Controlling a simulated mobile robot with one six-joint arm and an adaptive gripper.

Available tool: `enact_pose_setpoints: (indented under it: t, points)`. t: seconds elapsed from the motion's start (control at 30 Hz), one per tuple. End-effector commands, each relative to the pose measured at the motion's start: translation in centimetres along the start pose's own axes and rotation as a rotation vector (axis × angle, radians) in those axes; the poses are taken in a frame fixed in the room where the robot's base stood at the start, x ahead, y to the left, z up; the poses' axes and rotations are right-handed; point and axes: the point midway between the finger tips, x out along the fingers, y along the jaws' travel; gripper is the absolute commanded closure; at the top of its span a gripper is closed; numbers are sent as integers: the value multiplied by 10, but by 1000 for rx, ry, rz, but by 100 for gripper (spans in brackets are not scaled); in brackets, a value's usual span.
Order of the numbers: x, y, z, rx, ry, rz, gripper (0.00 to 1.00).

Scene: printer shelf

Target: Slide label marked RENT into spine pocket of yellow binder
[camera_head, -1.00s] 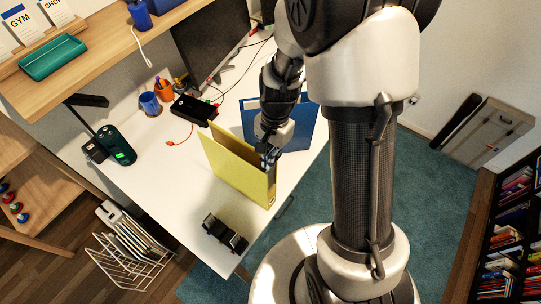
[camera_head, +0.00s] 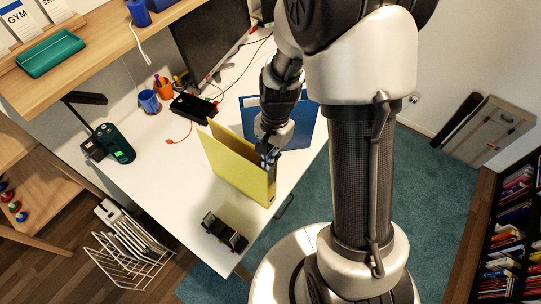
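The yellow binder (camera_head: 238,168) stands upright on the white desk, near its right edge. My gripper (camera_head: 268,158) is at the top of the binder's right end, by the spine. Its fingers are small and partly hidden, so I cannot tell whether they are open or shut or hold anything. The RENT label cannot be made out. Cards marked GYM (camera_head: 17,20) and SHOP (camera_head: 50,8) stand on the wooden shelf at the upper left.
A blue binder (camera_head: 262,117) stands behind my gripper. A black device (camera_head: 225,232) lies in front of the yellow binder. A blue cup (camera_head: 149,101), an orange pen cup (camera_head: 164,88), a dark green device (camera_head: 115,143) and a monitor (camera_head: 212,40) stand on the desk. The desk's front left is clear.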

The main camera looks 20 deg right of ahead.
Motion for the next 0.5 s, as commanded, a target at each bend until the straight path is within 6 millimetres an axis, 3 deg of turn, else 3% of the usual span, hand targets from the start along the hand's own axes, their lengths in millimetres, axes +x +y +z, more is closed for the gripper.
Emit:
enact_pose_setpoints:
  t: [0.5]
  points:
    - [13,0,-1,0,-1,1,100]
